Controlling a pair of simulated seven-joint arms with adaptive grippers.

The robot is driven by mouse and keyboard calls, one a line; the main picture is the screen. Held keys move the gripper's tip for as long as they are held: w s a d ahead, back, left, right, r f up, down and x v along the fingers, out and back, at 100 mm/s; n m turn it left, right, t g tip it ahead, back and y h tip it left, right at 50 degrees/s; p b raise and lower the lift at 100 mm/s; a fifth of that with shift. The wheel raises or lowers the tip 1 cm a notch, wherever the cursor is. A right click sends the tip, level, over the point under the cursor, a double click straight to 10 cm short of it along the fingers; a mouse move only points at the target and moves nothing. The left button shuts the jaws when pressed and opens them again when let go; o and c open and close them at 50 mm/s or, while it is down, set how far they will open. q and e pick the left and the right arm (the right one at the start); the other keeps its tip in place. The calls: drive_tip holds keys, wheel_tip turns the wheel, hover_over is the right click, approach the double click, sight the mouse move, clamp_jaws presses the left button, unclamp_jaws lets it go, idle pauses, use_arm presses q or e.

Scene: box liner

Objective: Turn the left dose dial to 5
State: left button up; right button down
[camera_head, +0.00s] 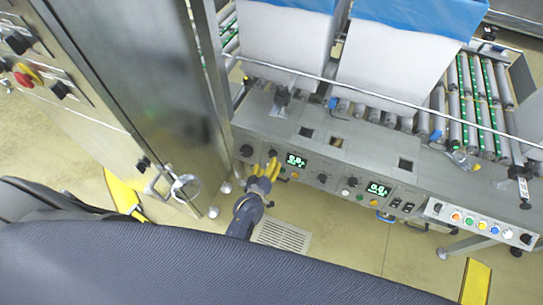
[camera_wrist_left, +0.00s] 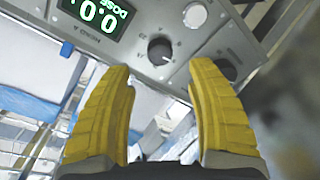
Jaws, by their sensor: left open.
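The left dose dial (camera_head: 273,153) is a small black knob on the front of the grey control panel (camera_head: 315,166), left of a green-lit display (camera_head: 296,160). In the left wrist view the dial (camera_wrist_left: 160,51) is round and black with small marks around it. The display (camera_wrist_left: 94,15) beside it appears to read 0.0. My left gripper (camera_head: 264,169) has yellow fingers and is just in front of the panel near the dial. Its fingers (camera_wrist_left: 163,80) are apart with nothing between them, and the dial shows beyond the gap. The dial's pointer is too small to read surely. My right gripper is not in view.
A second green display (camera_head: 378,189) and more knobs sit to the right, then a strip of coloured buttons (camera_head: 482,224). A metal cabinet (camera_head: 135,70) stands at the left. A pale round control (camera_wrist_left: 195,15) lies close to the dial in the wrist view.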

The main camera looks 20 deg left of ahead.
sight(272, 156)
use_arm(q)
drive_tip(key=shift+x, duration=3.4)
drive_tip(key=shift+o, duration=0.2)
clamp_jaws()
